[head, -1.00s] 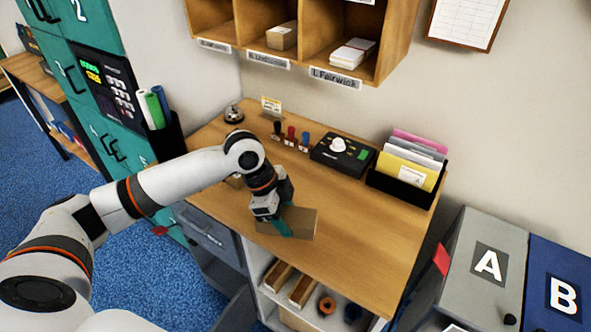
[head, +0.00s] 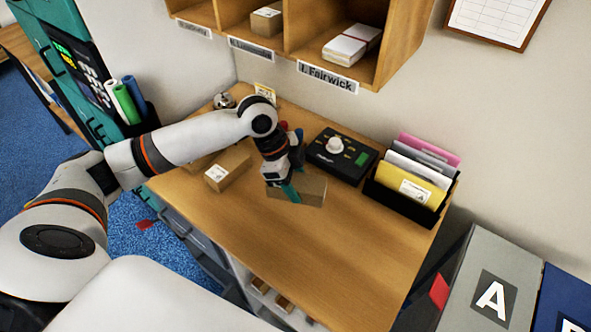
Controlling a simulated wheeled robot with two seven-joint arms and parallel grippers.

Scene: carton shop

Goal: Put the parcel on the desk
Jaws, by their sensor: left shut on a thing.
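My left gripper (head: 284,190), with teal fingers, is shut on a brown cardboard parcel (head: 312,190). The fingers cover the parcel's left part. The parcel is over the middle of the wooden desk (head: 330,245); I cannot tell whether its underside touches the top. A second brown carton (head: 228,168) with a white label stands on the desk to the left, partly behind my arm. My right gripper is not in view.
A black device (head: 340,157) with a white knob and a black file holder (head: 408,198) stand along the desk's back. A bell (head: 223,101) is at the back left. Pigeonholes (head: 305,40) hang above. The desk's front and right areas are clear.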

